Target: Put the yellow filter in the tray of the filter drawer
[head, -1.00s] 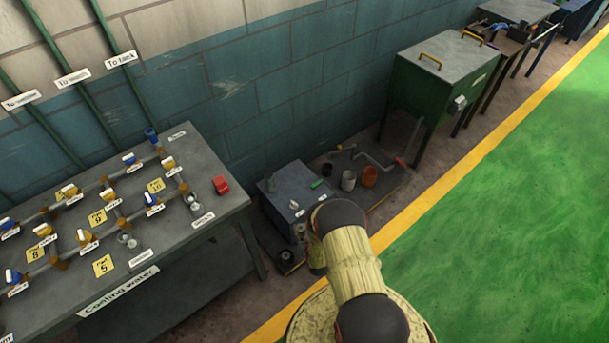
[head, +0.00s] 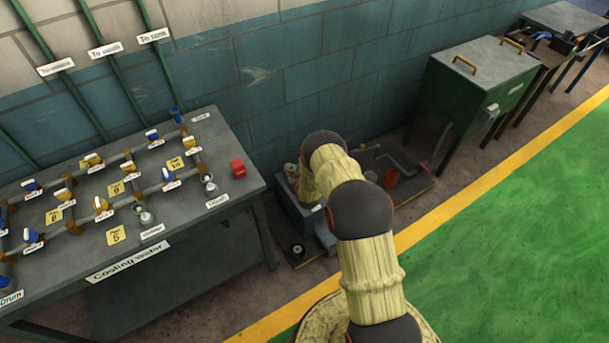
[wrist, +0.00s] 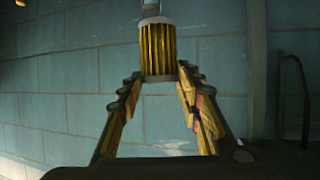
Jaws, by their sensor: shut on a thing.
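In the wrist view, the yellow filter (wrist: 158,50) is a ribbed yellow cylinder with a pale cap on top and a pale lower rim. My gripper (wrist: 160,78) is shut on its lower end, with one finger on each side. The filter looks upright in that picture, with the blue block wall behind it. In the head view, my arm reaches over a low grey box (head: 290,214) on the floor by the wall and hides much of it. My gripper and the filter are hidden there. I cannot make out the filter drawer's tray in either view.
A cooling water bench (head: 235,200) with valves and a red block (head: 238,169) stands left of the box. A green tank (head: 475,95) stands further right. The green floor (head: 520,220) is clear.

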